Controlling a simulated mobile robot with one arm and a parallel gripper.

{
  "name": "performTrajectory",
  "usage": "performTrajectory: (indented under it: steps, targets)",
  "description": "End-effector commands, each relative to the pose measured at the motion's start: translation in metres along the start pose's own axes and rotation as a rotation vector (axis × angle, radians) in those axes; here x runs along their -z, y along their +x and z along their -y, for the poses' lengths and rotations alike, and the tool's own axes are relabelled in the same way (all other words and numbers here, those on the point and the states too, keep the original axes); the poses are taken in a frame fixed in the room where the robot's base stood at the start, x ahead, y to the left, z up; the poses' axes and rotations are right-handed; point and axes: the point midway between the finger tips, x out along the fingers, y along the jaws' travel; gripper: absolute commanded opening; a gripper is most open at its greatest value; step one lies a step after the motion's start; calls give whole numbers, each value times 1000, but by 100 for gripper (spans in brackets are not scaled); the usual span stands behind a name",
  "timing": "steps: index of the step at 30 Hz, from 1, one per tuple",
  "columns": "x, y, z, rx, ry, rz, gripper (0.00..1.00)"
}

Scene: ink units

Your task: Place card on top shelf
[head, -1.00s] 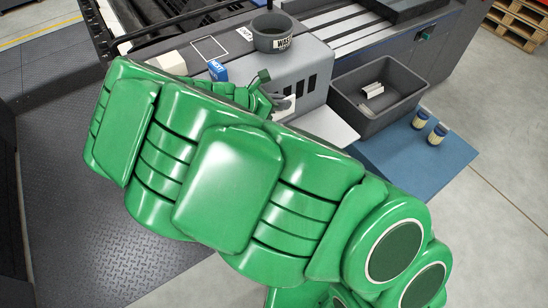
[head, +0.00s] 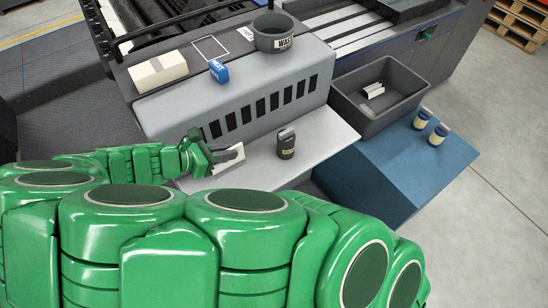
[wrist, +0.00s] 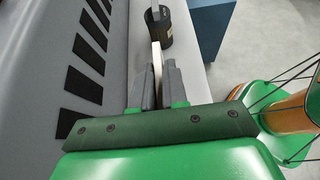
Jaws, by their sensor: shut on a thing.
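My gripper (head: 216,158) is shut on a pale card (head: 229,164), held over the left part of the white lower ledge. In the wrist view the card (wrist: 156,62) shows as a thin upright edge between the grey fingers of my gripper (wrist: 157,84). Whether the card touches the ledge I cannot tell. The top shelf (head: 185,101) is the grey surface above the slotted front. It bears a white block (head: 158,72), a blue labelled item (head: 218,71), a white outline (head: 210,48) and a dark pot marked WAS (head: 275,42).
A dark labelled object (head: 287,148) stands on the lower ledge (head: 325,140), right of my gripper; it shows ahead in the wrist view (wrist: 156,30). A grey bin (head: 350,100) with white pieces sits at right. Two jars (head: 421,119) stand on the blue surface (head: 385,165).

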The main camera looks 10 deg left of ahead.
Motion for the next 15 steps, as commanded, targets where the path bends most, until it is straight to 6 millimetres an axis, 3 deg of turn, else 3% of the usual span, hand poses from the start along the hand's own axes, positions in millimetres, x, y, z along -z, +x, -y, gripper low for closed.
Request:
performTrajectory:
  steps: [5,15]
  targets:
    - [9,-2,3,0,-1,1,0]
    - [40,16,3,1,-2,3,0]
